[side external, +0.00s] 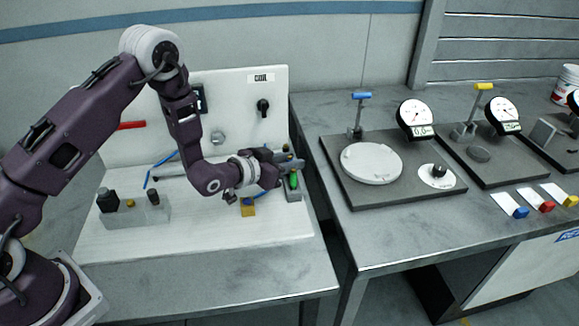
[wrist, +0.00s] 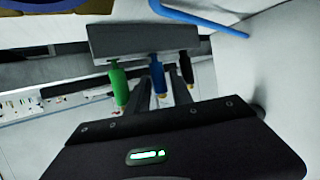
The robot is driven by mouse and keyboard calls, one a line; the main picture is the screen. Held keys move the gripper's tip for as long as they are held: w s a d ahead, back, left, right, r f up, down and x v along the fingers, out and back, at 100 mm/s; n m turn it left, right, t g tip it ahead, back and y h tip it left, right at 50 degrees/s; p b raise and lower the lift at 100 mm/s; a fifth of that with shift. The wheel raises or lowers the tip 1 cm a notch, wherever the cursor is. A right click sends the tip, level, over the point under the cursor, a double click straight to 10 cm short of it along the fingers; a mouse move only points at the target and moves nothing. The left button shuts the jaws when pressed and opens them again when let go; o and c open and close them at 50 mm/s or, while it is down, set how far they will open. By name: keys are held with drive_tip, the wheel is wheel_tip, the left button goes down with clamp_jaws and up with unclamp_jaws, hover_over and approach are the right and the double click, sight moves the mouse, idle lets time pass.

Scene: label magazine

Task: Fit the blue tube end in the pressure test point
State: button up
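In the wrist view a grey block (wrist: 140,40) carries a green tube end (wrist: 119,84), a blue tube end (wrist: 157,74) and a black one (wrist: 186,68) side by side. My gripper (wrist: 163,85) points towards the block, its two dark fingers apart with a gap between them. The blue tube end shows in line with that gap; I cannot tell whether a finger touches it. In the side view my gripper (side external: 277,168) is at the board's right side, close to the green tube end (side external: 293,180), and hides much of the block. I cannot identify the pressure test point.
A bent blue tube (wrist: 197,16) crosses the top of the wrist view. The white panel (side external: 240,100) stands behind my arm. A yellow block (side external: 247,207) and a grey stand (side external: 140,216) with small parts are on the white board. Gauges (side external: 416,116) occupy the bench at right.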

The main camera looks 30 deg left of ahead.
sight(288, 158)
clamp_jaws()
wheel_tip(288, 158, up, 10)
drive_tip(key=shift+s+a+f, duration=0.15)
drive_tip(key=shift+f, duration=0.1)
drive_tip(key=s+a+m+g+h, duration=0.2)
drive_tip(key=s+m+h, duration=0.4)
drive_tip(key=s, duration=0.7)
drive_tip(key=shift+s+r+g+h, duration=0.2)
drive_tip(key=shift+s+g+h, duration=0.1)
drive_tip(key=shift+g, duration=0.3)
drive_tip(key=shift+a, duration=0.1)
